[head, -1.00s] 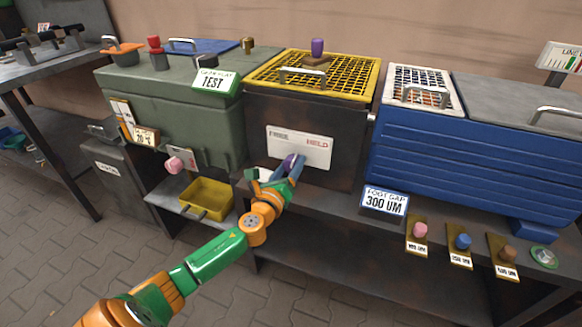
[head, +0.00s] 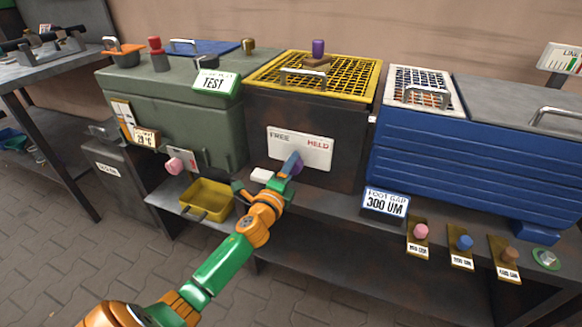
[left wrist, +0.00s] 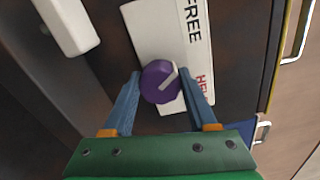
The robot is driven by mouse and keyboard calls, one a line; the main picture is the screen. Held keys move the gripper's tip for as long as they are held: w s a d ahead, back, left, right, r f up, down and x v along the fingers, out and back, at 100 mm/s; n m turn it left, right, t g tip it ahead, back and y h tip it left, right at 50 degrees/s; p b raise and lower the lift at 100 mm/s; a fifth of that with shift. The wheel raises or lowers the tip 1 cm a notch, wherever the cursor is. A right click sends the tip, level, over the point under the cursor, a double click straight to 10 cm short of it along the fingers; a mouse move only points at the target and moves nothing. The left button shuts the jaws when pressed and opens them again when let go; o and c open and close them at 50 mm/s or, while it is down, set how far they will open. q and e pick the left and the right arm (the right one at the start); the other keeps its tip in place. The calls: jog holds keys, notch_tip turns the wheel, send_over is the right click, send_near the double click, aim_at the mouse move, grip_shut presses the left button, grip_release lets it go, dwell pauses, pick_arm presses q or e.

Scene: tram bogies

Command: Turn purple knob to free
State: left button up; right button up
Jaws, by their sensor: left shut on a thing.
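The purple knob (left wrist: 157,80) sits on a white plate (head: 286,146) marked FREE at left and HELD at right, on the front of the dark tank (head: 345,140). In the left wrist view its white pointer line slants up and right, between the two words and leaning to the FREE side. My left gripper (head: 291,164) is shut on the knob, one blue finger on each side. In the head view the fingers hide most of the knob. My right gripper is not in view.
A white block (left wrist: 68,22) juts out beside the plate. A yellow tray (head: 207,198) stands on the shelf at left. A pink knob (head: 174,166) is on the green tank (head: 190,125). The blue tank (head: 470,160) stands at right, with small knobbed gauges before it.

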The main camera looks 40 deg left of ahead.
pick_arm(q)
jog(key=shift+n, duration=0.7)
jog(key=o, duration=1.4)
jog(key=shift+c, duration=0.2)
jog(key=shift+s, duration=0.1)
jog(key=v, duration=0.7)
jog(key=shift+p, duration=0.45)
